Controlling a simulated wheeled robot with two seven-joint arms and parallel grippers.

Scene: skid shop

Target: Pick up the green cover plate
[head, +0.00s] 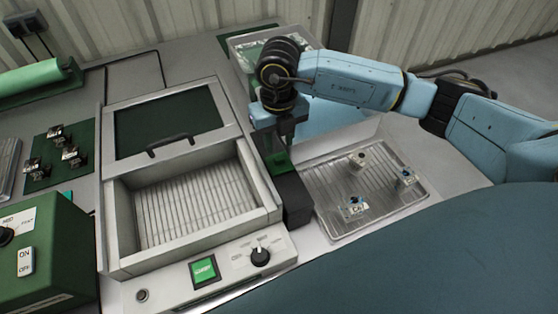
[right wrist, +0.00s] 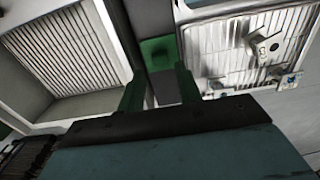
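A small green plate (head: 279,161), which looks like the cover plate, lies on a narrow dark block between the open-topped machine and the metal tray. It also shows in the right wrist view (right wrist: 159,50), flat, with a darker patch in its middle. My right gripper (head: 286,140) points down over the plate and partly hides it in the head view. In the right wrist view its two fingers (right wrist: 160,83) are apart, with nothing seen held between them, and the plate shows beyond their tips. My left gripper is not in view.
The machine's ribbed basin (head: 195,205) stands left, its rim (head: 270,190) close to the block. A metal tray (head: 335,222) with several small metal parts lies right. A clear bin (head: 238,42) stands behind my right arm. A green control box (head: 45,245) stands far left.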

